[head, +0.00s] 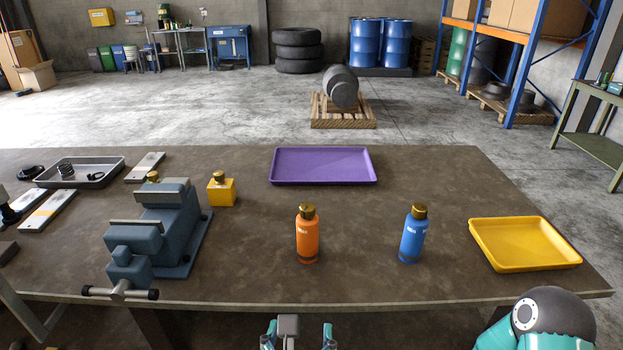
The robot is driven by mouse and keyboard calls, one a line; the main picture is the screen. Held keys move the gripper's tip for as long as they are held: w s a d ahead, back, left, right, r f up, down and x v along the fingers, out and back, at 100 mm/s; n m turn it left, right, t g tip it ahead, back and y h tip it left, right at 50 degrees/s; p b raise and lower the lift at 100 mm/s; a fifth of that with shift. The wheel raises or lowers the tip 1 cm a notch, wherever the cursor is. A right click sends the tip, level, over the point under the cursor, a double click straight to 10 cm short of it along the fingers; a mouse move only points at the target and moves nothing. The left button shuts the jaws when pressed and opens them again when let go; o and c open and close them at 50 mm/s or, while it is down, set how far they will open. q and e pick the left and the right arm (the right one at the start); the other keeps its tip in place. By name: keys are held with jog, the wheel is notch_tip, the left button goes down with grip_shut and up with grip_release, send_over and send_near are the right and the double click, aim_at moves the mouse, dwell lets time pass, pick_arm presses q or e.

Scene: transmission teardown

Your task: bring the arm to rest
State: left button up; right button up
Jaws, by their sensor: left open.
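My left gripper (299,328) shows at the bottom middle of the head view, in front of the table's near edge and below the tabletop in the picture. Its two teal fingers stand apart with a grey part between them, and I see nothing held. Its lower part is cut off by the frame. A teal and dark grey link of my arm fills the bottom right corner; my right gripper is not in view.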

pick_arm(q)
jog(key=s+a+f+n+g, duration=0.2)
jog(key=s+f+n+g, duration=0.35)
jog(key=f, duration=0.35)
jog(key=s+a+f+n+g, duration=0.3)
jog(key=s+f+n+g, duration=0.1)
jog(key=f+n, duration=0.35)
jog(key=s+a+f+n+g, duration=0.2)
jog(key=s+f+n+g, duration=0.3)
jog(key=f, duration=0.4)
jog(key=w+a+f+n+t+h, duration=0.2)
jog(key=f+n, duration=0.8)
jog(key=n, duration=1.1)
jog(key=shift+w+a+f+h, duration=0.3)
jog(key=shift+w+a+h, duration=0.2)
jog(key=shift+w+a, duration=0.4)
